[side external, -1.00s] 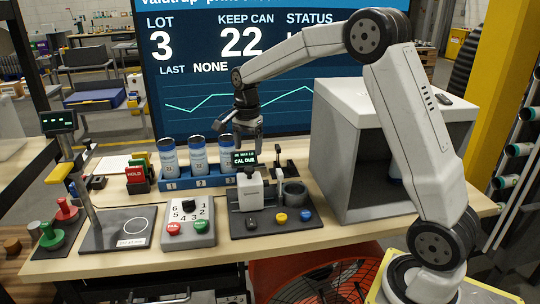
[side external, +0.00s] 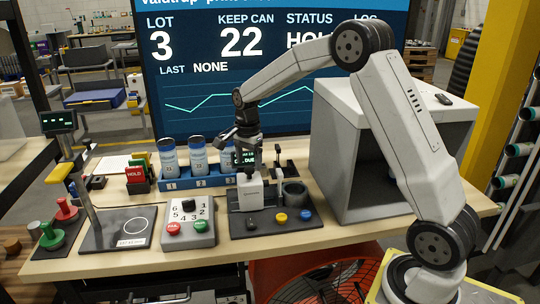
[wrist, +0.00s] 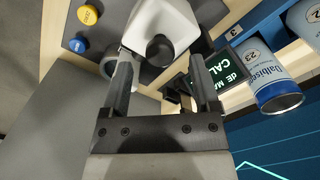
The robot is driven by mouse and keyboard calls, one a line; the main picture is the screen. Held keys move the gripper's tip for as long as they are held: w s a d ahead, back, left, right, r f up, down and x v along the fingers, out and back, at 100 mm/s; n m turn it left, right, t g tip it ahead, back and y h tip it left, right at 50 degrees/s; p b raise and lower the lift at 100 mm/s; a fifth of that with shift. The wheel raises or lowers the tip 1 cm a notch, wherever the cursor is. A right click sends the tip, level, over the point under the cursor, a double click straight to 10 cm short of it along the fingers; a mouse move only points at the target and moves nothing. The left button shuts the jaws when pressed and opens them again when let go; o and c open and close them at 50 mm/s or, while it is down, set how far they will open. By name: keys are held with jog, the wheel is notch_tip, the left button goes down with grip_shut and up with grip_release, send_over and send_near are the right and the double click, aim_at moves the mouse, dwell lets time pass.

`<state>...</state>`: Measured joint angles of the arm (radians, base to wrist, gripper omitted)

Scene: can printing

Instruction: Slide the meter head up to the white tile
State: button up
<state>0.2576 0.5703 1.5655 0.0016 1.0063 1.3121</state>
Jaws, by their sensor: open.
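The meter head, a white block with a round black knob (side external: 251,190), stands on a dark base plate (side external: 275,231) in the middle of the bench. In the wrist view the white head (wrist: 174,22) and its black knob (wrist: 160,50) lie just ahead of my fingertips. My gripper (side external: 247,166) hangs above the head, pointing down. Its two fingers (wrist: 160,65) are apart, with nothing held between them. The knob appears between or just beyond the tips; I cannot tell whether they touch. I cannot clearly make out the white tile.
A small display (wrist: 222,78) stands close to one finger. A grey round cup (side external: 293,195) is right of the head. Cans (side external: 198,156) stand in a blue rack behind left. A grey box (side external: 330,165) is right; a button box (side external: 188,228) is left.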

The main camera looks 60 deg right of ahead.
jog(key=shift+f, duration=1.1)
grip_shut()
jog(key=shift+d, duration=0.1)
dwell(0.6)
